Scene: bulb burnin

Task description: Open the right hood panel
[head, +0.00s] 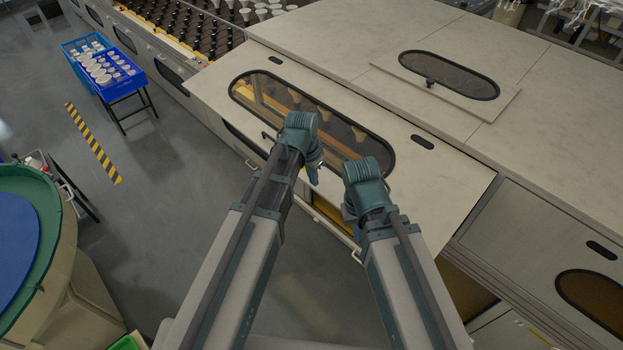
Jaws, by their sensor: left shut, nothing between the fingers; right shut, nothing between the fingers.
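A beige hood panel (440,180) with a long dark rounded window (310,125) lies in front of my arms. Its right edge stands out from the neighbouring panel (525,225), with a dark gap below, so it looks tilted outward. I cannot tell how far. My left gripper (314,178) is shut and empty, pointing down over the panel's lower part. My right gripper (350,220) is shut and mostly hidden behind its own wrist near the panel's lower edge. Contact with the panel cannot be told. A thin handle bar (335,235) shows below that edge.
The neighbouring panel at right has a dark window (595,300). The hood top carries an oval window (448,75). Blue crates with white parts (108,70) stand on a stand at upper left. A round green-rimmed table (50,205) is at left.

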